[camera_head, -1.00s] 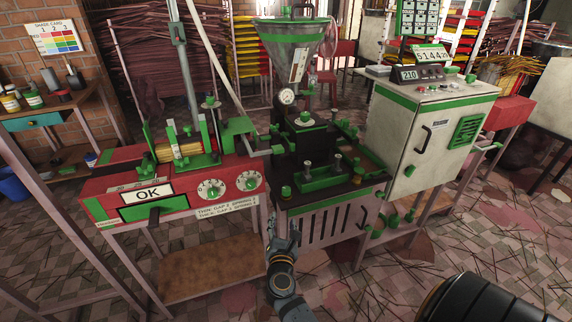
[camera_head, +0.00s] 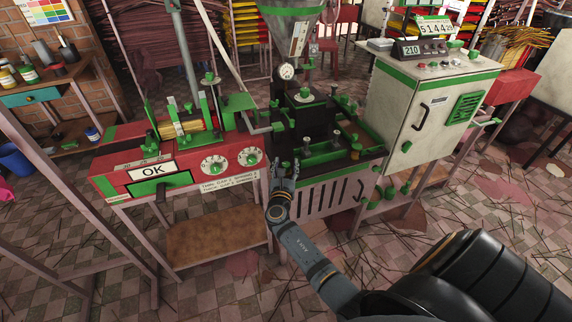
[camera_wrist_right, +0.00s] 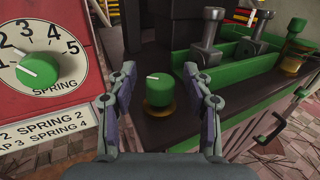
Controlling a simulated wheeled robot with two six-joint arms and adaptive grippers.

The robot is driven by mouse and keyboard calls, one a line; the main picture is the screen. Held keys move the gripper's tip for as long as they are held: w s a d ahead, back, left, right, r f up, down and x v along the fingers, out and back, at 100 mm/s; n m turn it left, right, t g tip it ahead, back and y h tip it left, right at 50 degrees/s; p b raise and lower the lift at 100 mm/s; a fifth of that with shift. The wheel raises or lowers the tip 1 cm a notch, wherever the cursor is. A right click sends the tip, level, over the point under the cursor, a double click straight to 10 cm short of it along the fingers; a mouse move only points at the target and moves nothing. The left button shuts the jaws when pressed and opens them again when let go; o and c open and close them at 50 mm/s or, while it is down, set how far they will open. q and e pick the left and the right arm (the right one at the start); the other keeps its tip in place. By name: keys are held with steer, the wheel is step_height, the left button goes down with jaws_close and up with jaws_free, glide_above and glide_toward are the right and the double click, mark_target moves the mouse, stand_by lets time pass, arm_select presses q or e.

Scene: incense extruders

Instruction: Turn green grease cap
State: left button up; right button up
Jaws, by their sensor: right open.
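A green grease cap (camera_wrist_right: 160,89) on a brass base stands on the dark front ledge of the central machine (camera_wrist_right: 180,132). A white line marks its top. In the right wrist view it sits between the two spread fingertips of my right gripper (camera_wrist_right: 166,82), which is open. I cannot tell whether they touch it. In the head view my right gripper (camera_head: 285,166) is at the machine's front left corner and hides that cap. A second green cap on brass (camera_wrist_right: 296,28) stands farther right on the ledge. My left gripper is not in view.
A red panel with numbered green-and-white dials (camera_head: 214,165) stands close on the left. A green tray (camera_wrist_right: 222,80) with metal-headed posts lies just behind the cap. A white cabinet (camera_head: 420,110) stands to the right. The floor in front is open, with scattered sticks.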

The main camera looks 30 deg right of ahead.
steer(key=shift+w+d, duration=0.15)
steer(key=shift+c, duration=0.3)
jaws_close()
steer(key=shift+f+m, duration=0.1)
steer(key=shift+m, duration=0.2)
